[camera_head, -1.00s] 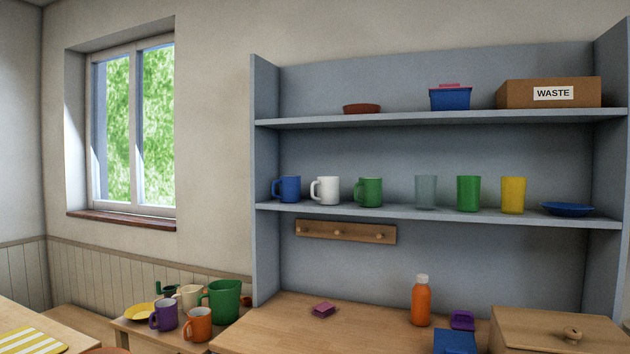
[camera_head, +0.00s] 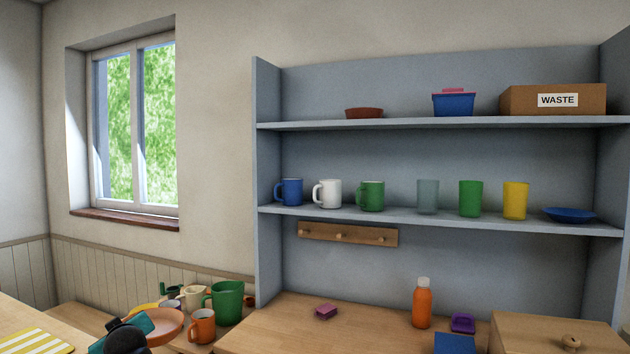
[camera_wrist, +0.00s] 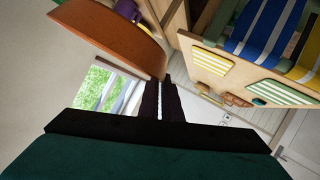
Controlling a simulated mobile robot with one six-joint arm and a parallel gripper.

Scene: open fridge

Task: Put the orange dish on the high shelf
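The orange dish (camera_head: 166,329) is at the lower left in the head view, in front of the mugs. It fills the upper left of the wrist view (camera_wrist: 105,30) and looks tilted there. My gripper (camera_head: 143,326) is at the dish's left edge. In the wrist view my gripper's dark fingers (camera_wrist: 162,88) meet the dish's rim and are close together on it. The high shelf (camera_head: 420,123) is the upper board of the grey-blue unit, well above and right of my gripper.
The high shelf bears a red-brown bowl (camera_head: 364,113), a blue box (camera_head: 453,105) and a WASTE carton (camera_head: 590,99). Free room shows left of the bowl and between these things. Mugs, cups and a blue plate (camera_head: 569,215) line the lower shelf. A green mug (camera_head: 228,297) stands near the dish.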

